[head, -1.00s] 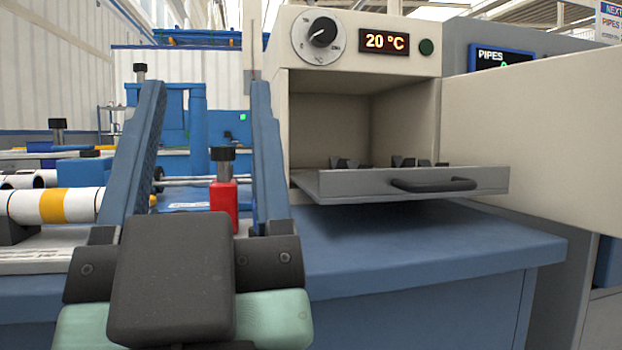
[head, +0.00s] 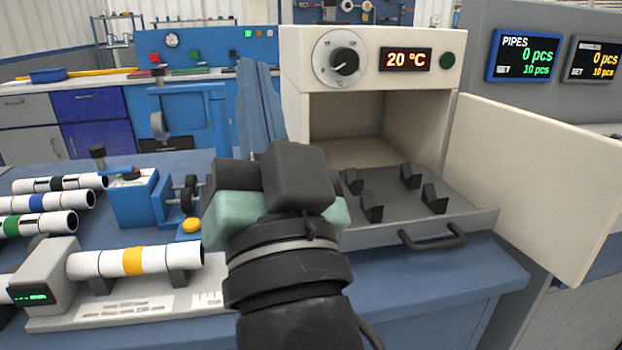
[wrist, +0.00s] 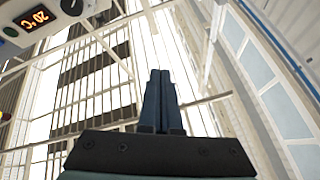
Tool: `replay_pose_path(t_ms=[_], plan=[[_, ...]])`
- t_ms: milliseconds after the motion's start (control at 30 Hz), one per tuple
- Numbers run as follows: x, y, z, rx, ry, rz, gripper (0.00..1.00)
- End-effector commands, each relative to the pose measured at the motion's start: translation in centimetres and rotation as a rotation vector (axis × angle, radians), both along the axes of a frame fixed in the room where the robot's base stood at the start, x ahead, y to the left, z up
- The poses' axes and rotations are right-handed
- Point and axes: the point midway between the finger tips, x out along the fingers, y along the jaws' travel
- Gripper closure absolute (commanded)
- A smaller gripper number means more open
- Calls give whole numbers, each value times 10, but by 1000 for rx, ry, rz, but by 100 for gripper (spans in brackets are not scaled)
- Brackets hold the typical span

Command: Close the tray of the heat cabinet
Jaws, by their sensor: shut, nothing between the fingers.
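The heat cabinet (head: 296,70) stands at centre right in the head view, its door (head: 540,185) swung wide open to the right. Its grey tray (head: 470,205) is pulled out, with a dark handle (head: 432,238) on its front and several black holders on top, no pipe on them. My gripper (head: 261,62) points up and away, left of the tray and apart from it. Its fingers are together and hold nothing. In the wrist view the shut fingers (wrist: 160,75) point at the ceiling, and the cabinet's display (wrist: 35,17) shows at the upper left.
A white pipe with a yellow band (head: 133,261) rests on a measuring stand (head: 110,312) at the left. Several banded pipes lie behind it, beside a blue device (head: 135,200). The blue bench (head: 440,290) is bare below the tray.

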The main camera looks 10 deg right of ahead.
Motion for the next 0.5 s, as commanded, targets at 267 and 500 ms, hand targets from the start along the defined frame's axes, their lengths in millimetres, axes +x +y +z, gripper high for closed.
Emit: replay_pose_path(t_ms=[267, 500], plan=[[39, -59, -108, 920, 464, 426, 100], [-16, -108, -191, 1944, 534, 633, 100]])
